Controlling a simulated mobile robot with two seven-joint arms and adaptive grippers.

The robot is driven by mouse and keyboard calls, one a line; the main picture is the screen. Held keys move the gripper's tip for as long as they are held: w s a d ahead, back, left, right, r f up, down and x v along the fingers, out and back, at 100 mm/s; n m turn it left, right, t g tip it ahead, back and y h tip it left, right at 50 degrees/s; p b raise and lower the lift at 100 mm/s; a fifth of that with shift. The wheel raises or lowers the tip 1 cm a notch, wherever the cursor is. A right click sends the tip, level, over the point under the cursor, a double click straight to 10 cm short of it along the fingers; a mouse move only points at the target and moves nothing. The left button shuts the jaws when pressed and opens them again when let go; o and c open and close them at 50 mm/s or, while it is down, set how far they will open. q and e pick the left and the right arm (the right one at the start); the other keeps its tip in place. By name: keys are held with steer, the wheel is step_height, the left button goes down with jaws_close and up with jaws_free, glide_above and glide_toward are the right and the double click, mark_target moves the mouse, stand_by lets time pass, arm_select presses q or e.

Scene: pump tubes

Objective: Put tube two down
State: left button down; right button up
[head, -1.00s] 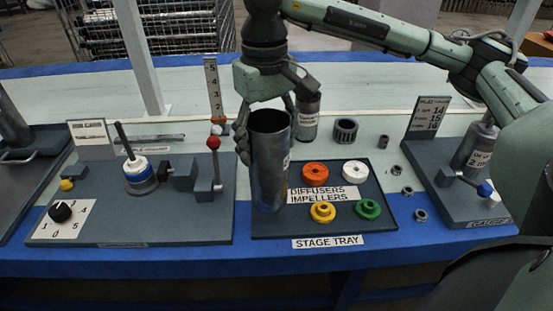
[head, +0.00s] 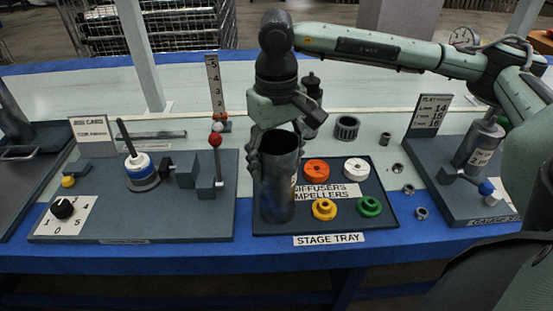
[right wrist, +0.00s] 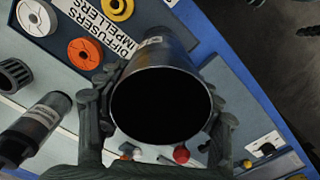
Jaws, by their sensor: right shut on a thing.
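A dark grey metal tube (head: 278,192) stands upright in my right gripper (head: 272,140), over the left part of the stage tray (head: 384,205). The gripper's fingers close around its upper part from both sides. Its lower end looks at or very near the tray surface; I cannot tell whether it touches. In the right wrist view, I look down into the open dark mouth of the tube (right wrist: 158,58), between the fingers of the right gripper (right wrist: 160,82). The writing on its label is unreadable. My left gripper is not in view.
Orange (head: 316,172), white (head: 356,169), yellow (head: 324,209) and green (head: 370,206) rings lie on the tray, right of the tube. Another dark cylinder (head: 313,97) stands behind the gripper. A red-knobbed lever (head: 215,142) rises to the left. A gauge stand (head: 476,155) is at right.

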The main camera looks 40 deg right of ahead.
steer(key=o, duration=1.2)
steer(key=shift+c, duration=0.2)
steer(key=shift+o, duration=1.4)
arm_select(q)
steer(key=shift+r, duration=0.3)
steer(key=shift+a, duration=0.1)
arm_select(e)
steer(key=shift+r, duration=0.2)
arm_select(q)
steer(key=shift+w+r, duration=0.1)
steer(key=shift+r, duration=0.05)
arm_select(e)
step_height(320, 180, up, 12)
